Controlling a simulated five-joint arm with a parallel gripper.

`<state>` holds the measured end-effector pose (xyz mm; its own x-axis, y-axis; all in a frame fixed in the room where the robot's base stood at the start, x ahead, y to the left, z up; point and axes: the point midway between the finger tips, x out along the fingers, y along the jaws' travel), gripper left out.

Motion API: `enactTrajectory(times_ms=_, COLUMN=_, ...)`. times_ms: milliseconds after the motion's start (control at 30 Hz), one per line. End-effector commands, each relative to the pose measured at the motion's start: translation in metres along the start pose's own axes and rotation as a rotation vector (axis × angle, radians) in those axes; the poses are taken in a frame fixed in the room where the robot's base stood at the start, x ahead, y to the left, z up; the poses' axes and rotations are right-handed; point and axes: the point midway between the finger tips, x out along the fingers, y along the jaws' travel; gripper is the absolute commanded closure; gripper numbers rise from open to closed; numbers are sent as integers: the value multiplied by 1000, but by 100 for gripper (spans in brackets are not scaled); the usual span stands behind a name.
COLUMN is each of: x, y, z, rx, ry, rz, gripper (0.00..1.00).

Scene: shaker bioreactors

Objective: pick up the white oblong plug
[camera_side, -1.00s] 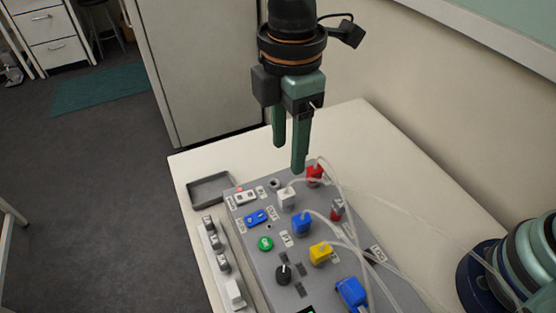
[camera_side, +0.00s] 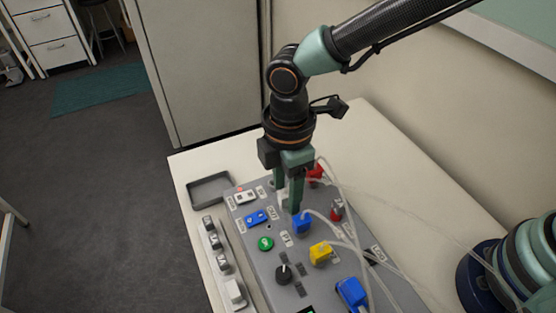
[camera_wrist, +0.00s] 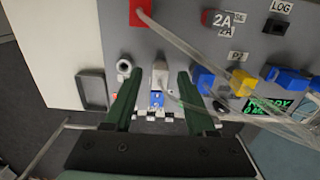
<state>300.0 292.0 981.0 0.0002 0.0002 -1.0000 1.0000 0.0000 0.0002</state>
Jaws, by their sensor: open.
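The white oblong plug (camera_wrist: 160,74) stands in the grey panel (camera_wrist: 180,38) with a thin clear tube on it. In the wrist view it lies between the two green fingers of my gripper (camera_wrist: 159,82), near their tips, with a gap on each side. In the side view my gripper (camera_side: 288,201) points down at the panel's far part. Its fingers cover much of the white plug (camera_side: 283,199) there. The gripper is open and holds nothing. Whether the fingertips touch the panel cannot be told.
A red plug (camera_side: 315,171) stands behind the gripper, a blue plug (camera_side: 302,224) close in front and a yellow plug (camera_side: 320,252) further forward. Clear tubes cross the panel's right. An empty grey tray (camera_side: 211,190) lies left. The table's back right is clear.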

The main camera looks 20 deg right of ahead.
Motion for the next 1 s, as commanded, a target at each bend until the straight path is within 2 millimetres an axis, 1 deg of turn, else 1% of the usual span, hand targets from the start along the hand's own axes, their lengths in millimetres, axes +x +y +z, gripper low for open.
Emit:
enactTrajectory(times_ms=133, x=0, y=0, z=0, rx=0, ry=0, rz=0, gripper=44)
enactTrajectory(times_ms=167, x=0, y=0, z=0, rx=0, ry=0, rz=0, gripper=51)
enactTrajectory(times_ms=200, x=0, y=0, z=0, rx=0, ry=0, rz=0, gripper=67)
enactTrajectory(times_ms=300, x=0, y=0, z=0, rx=0, ry=0, rz=0, gripper=100)
enactTrajectory(times_ms=600, x=-1, y=0, z=0, rx=0, ry=0, rz=0, gripper=100)
enactTrajectory(times_ms=733, x=-5, y=0, z=0, rx=0, ry=1, rz=1, gripper=100)
enactTrajectory(times_ms=867, x=-16, y=0, z=0, rx=0, ry=2, rz=2, gripper=100)
enactTrajectory(times_ms=967, x=-32, y=1, z=-1, rx=0, ry=3, rz=4, gripper=100)
enactTrajectory(times_ms=1000, x=-40, y=1, z=-1, rx=0, ry=5, rz=5, gripper=100)
